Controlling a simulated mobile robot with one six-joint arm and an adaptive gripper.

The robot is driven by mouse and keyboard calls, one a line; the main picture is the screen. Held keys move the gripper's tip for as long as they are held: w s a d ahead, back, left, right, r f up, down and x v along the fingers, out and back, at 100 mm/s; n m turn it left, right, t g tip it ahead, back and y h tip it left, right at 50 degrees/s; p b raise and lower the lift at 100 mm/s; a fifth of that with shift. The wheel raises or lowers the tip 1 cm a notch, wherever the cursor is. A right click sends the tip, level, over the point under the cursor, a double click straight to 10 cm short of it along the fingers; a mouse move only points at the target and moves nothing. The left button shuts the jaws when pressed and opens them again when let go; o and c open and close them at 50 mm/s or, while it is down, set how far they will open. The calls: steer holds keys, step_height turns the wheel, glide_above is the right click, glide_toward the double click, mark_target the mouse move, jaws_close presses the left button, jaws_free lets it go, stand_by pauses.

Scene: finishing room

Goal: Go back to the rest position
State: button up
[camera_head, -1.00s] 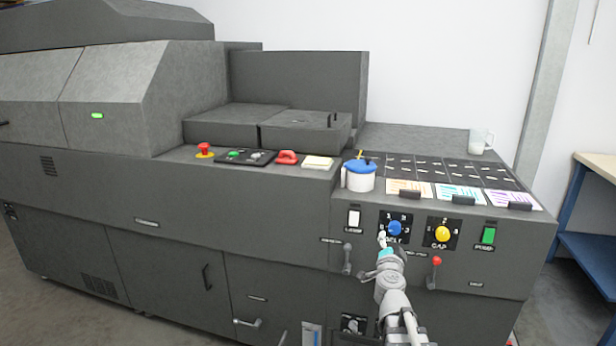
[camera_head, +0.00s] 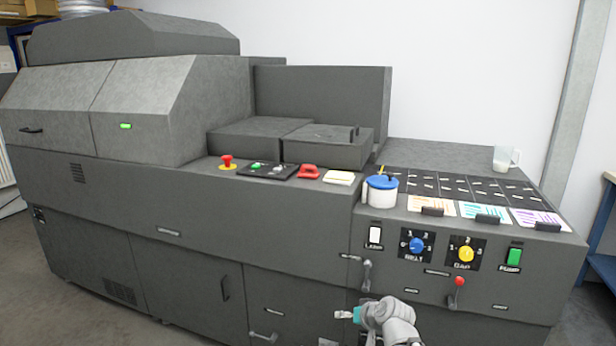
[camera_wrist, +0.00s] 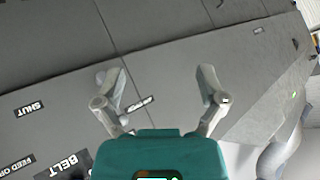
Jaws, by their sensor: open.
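My gripper (camera_head: 345,315) is low in front of the dark grey machine (camera_head: 300,235) in the head view, pointing left and clear of the panel. In the wrist view my gripper (camera_wrist: 162,88) shows two spread fingers with nothing between them. Beyond the fingers is the machine's grey front, with labels reading SHUT (camera_wrist: 29,108) and BELT (camera_wrist: 64,165). Above the gripper in the head view are the blue knob (camera_head: 416,245) and the yellow knob (camera_head: 465,254).
A lever (camera_head: 367,275) and a red-tipped lever (camera_head: 458,283) stick out of the panel near my arm. A blue-lidded pot (camera_head: 382,190) and a clear mug (camera_head: 505,158) stand on top. A blue-framed bench (camera_head: 603,235) is at the right. Floor at the lower left is clear.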

steer(key=s+d+f+g+h, duration=0.3)
steer(key=s+g, duration=0.1)
steer(key=s, duration=0.3)
steer(key=s+d+f+g+h, duration=0.2)
steer(key=s+d+f+g, duration=0.15)
steer(key=s, duration=0.25)
step_height(320, 180, up, 21)
steer(key=a+p, duration=0.1)
steer(key=p, duration=2)
steer(key=shift+r+g, duration=0.2)
steer(key=shift+g, duration=0.15)
steer(key=shift+c, duration=0.2)
steer(key=c, duration=0.4)
steer(key=shift+a, duration=0.1)
